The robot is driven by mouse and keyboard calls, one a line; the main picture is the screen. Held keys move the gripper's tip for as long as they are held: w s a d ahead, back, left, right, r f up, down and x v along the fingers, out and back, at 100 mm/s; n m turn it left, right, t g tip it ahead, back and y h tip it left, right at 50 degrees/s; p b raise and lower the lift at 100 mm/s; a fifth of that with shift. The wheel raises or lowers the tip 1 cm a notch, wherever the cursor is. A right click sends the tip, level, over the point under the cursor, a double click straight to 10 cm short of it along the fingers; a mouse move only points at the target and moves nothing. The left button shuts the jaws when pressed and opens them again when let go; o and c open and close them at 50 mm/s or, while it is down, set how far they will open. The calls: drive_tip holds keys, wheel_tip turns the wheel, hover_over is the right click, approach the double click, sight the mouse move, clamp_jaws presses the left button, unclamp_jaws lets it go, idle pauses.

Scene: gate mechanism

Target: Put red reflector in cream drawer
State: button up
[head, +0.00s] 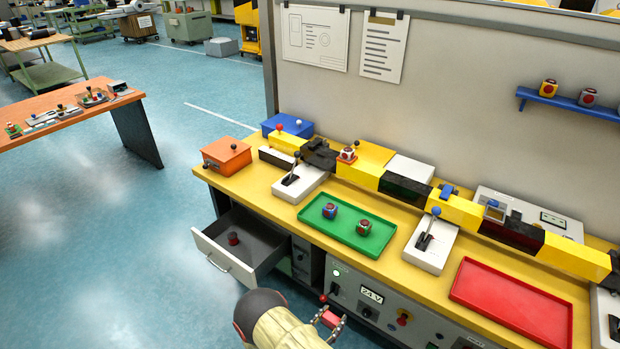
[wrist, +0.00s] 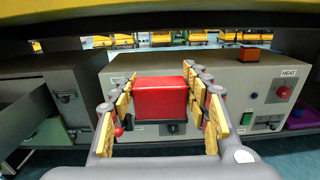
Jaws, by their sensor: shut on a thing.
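The red reflector (wrist: 160,97) is a red block between the pads of my gripper (wrist: 160,85) in the wrist view. My gripper is shut on it. In the head view my gripper (head: 331,318) is low at the bottom middle, in front of the bench's control panel, and the red reflector (head: 330,319) shows small between its fingers. The cream drawer (head: 221,263) is pulled open under the bench's left end, up and left of my gripper. Its front is cream with a metal handle. A dark red, knob-like thing (head: 233,239) stands inside on the dark floor.
The yellow bench top (head: 285,219) overhangs the drawer and panel. A small red-tipped lever (head: 324,298) juts from the panel beside my gripper. A green tray (head: 347,238) and red tray (head: 512,302) lie on the bench. The floor left of the drawer is clear.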

drive_tip(key=shift+s+a+r, duration=0.1)
drive_tip(key=shift+s+a, duration=0.1)
drive_tip(key=shift+a, duration=0.2)
drive_tip(key=shift+n+t+y, duration=0.3)
drive_tip(key=shift+n+y, duration=0.1)
drive_tip(key=shift+y, duration=0.1)
drive_tip(key=shift+w+r+y, duration=0.15)
drive_tip(key=shift+y, duration=0.15)
drive_tip(key=w+d+r+n, duration=0.1)
drive_tip(key=w+d+r, duration=0.1)
drive_tip(key=d+r, duration=0.6)
drive_tip(key=w+d+r, duration=0.2)
drive_tip(key=d+r, duration=0.2)
drive_tip(key=r, duration=0.8)
drive_tip(key=w+r+n+t+y, duration=0.2)
drive_tip(key=w+r+y, duration=0.1)
drive_tip(key=r, duration=1.1)
drive_tip(key=shift+d+r+y, duration=0.15)
drive_tip(key=shift+r+y, duration=0.1)
drive_tip(key=shift+y, duration=0.25)
